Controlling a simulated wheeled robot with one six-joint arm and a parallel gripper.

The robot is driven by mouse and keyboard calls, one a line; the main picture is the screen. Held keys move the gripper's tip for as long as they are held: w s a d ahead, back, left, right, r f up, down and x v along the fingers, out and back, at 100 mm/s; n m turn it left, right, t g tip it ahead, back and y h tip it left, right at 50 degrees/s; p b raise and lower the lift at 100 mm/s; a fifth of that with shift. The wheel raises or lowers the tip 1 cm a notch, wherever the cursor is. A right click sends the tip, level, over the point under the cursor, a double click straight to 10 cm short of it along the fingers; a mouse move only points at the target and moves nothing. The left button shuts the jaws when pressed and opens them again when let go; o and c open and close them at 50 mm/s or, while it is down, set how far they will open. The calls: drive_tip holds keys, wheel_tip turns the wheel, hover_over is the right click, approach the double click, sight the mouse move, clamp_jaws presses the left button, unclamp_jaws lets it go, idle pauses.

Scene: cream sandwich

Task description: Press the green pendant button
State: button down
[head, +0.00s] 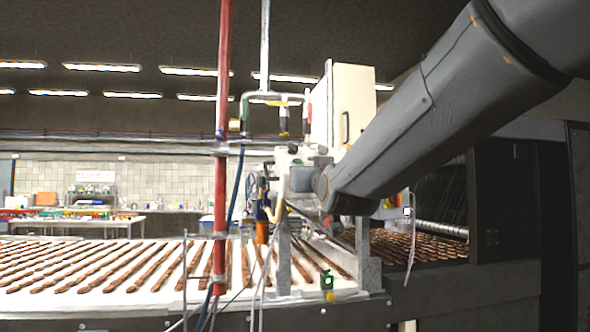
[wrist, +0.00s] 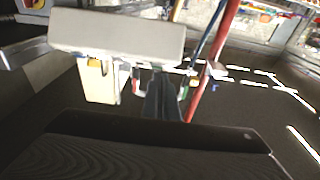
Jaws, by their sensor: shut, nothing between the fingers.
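A small green box with a pale face (head: 327,280) and a yellow lower part shows at the conveyor's front edge in the head view. A small pale box with dark marks (head: 407,211) sits beside a hanging cable further right. I cannot tell for sure which bears the green pendant button. My gripper (wrist: 162,92) shows in the wrist view as dark fingers shut together, empty, pointing toward a pale block-shaped housing. In the head view my arm reaches in from the upper right, and its end overlaps the machinery above the conveyor, so the fingers cannot be made out.
A red vertical pipe (head: 221,150) stands left of the machine and also crosses the wrist view (wrist: 213,62). A cream cabinet (head: 352,105) stands behind my arm. The conveyor (head: 110,287) carries rows of brown pieces. Hoses and thin rods hang at its front.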

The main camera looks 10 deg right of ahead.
sight(297, 162)
drive_tip(key=shift+t, duration=0.9)
drive_tip(key=r, duration=0.2)
drive_tip(key=s+r, duration=0.1)
drive_tip(key=r, duration=0.2)
drive_tip(key=shift+d+r, duration=0.1)
drive_tip(key=shift+r, duration=0.05)
drive_tip(key=shift+w+d+f+p, duration=0.15)
drive_tip(key=shift+w+p, duration=1)
drive_tip(key=shift+w, duration=1.75)
drive_tip(key=shift+w+f+p, duration=0.15)
drive_tip(key=shift+w+p, duration=0.95)
drive_tip(key=shift+w, duration=1.8)
drive_tip(key=shift+f, duration=0.1)
